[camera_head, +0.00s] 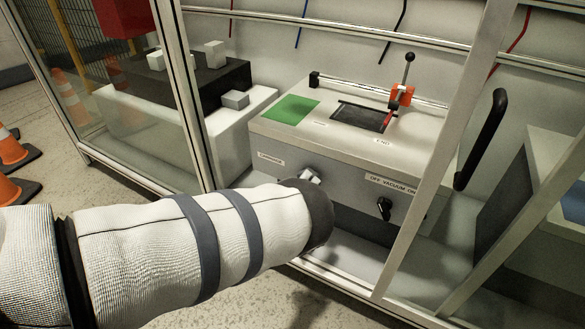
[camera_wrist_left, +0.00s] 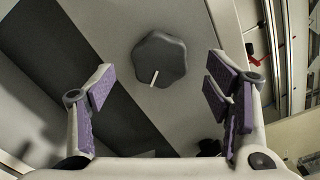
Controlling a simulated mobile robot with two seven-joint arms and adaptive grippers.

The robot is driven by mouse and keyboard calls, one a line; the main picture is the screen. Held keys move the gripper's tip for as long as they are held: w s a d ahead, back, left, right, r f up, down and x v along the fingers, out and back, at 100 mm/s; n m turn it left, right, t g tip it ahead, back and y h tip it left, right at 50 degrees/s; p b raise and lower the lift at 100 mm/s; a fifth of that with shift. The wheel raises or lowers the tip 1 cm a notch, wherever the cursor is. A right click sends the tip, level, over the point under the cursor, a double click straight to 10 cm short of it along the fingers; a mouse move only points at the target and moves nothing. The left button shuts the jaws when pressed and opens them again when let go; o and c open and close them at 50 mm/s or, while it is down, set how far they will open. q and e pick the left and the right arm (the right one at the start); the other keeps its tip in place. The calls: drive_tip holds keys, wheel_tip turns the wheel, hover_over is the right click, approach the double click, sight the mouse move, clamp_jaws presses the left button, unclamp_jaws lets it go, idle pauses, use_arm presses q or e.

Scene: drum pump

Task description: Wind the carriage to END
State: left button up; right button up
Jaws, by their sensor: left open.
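The orange carriage (camera_head: 402,96) sits on the rail of the grey machine, toward its right side. An upright lever with a dark ball stands on it. The END label (camera_head: 383,141) is on the machine top, in front of the carriage. My left gripper (camera_wrist_left: 160,72) is open in the left wrist view, with its purple-padded fingers apart. A dark lobed knob (camera_wrist_left: 168,55) with a white mark shows between and beyond them, with no visible contact. In the head view my left arm hides most of this gripper, near the CARRIAGE label (camera_head: 271,159). My right gripper is not in view.
The top has a green patch (camera_head: 290,109) and a dark recess (camera_head: 358,116). A black vacuum switch (camera_head: 384,208) is on the front, right of my arm. Frame posts (camera_head: 450,150) and a black handle (camera_head: 482,139) stand at the right. Traffic cones (camera_head: 12,150) are at far left.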

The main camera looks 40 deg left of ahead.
use_arm(q)
drive_tip(key=v, duration=0.9)
